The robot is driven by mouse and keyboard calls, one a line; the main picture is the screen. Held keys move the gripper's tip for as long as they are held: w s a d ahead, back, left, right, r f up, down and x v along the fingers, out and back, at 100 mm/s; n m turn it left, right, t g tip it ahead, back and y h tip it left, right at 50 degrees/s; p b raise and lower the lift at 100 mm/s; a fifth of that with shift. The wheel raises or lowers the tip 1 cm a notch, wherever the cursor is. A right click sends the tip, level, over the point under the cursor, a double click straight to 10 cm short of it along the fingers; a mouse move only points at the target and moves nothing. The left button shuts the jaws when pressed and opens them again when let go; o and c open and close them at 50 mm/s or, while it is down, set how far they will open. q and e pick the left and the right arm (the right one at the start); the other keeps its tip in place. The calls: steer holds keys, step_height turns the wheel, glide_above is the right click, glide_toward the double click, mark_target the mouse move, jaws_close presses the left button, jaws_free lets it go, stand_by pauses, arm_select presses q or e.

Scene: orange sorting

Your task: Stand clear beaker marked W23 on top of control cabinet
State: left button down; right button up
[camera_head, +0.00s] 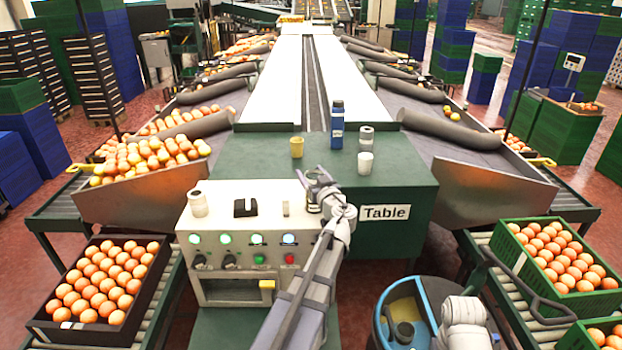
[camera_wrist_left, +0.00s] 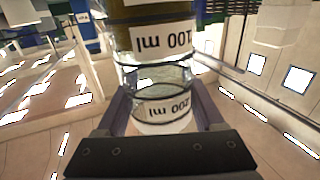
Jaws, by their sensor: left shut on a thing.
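My left gripper (camera_head: 316,190) is shut on a clear beaker (camera_head: 313,204) at the right end of the cream control cabinet's top (camera_head: 270,193). The gripper and wrist hide much of the beaker in the head view. I cannot tell whether its base touches the cabinet top. In the left wrist view the beaker (camera_wrist_left: 155,77) fills the middle, between the fingers (camera_wrist_left: 160,110), with dark bands and white labels reading 100 ml and 200 ml upside down in the picture. No W23 mark is legible.
On the cabinet top stand a white jar (camera_head: 198,205), a dark device (camera_head: 245,207) and a small pale item (camera_head: 285,208). On the green table (camera_head: 260,155) behind are a yellow cup (camera_head: 297,147), a blue bottle (camera_head: 337,125) and two pale containers. A blue bin (camera_head: 383,318) stands front right.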

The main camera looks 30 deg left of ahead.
arm_select(q)
steer(key=shift+f, duration=0.1)
jaws_free()
steer(key=shift+r, duration=0.2)
steer(key=v, duration=1.2)
